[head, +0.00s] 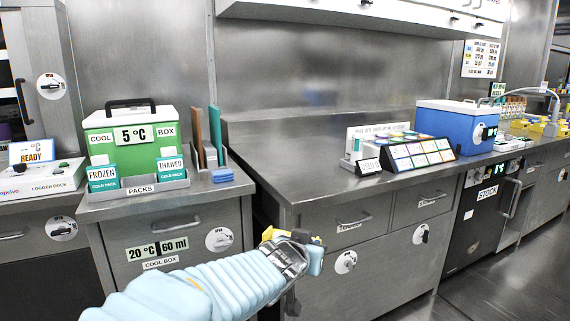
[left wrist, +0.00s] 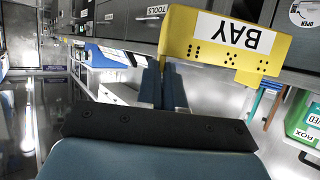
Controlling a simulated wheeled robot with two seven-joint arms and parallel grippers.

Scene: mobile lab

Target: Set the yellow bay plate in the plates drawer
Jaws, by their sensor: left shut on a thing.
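The yellow bay plate (left wrist: 222,45), with a white BAY label and rows of dark dots, appears upside down in the left wrist view. My left gripper (left wrist: 163,73) is shut on its edge. In the head view my left gripper (head: 300,246) is in front of the counter's left corner, and only small yellow parts of the plate (head: 268,234) show around it. Two closed drawers, a left one (head: 322,222) and a right one (head: 408,206), sit under the counter; their small labels are hard to read in the head view. I cannot tell which is the plates drawer. My right gripper is not in view.
A green cool box (head: 135,140) and cold packs stand on the left cabinet. The steel counter (head: 290,155) carries a panel of coloured cards (head: 418,153) and a blue box (head: 455,122). A gap separates the left cabinet from the counter. Floor is clear at lower right.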

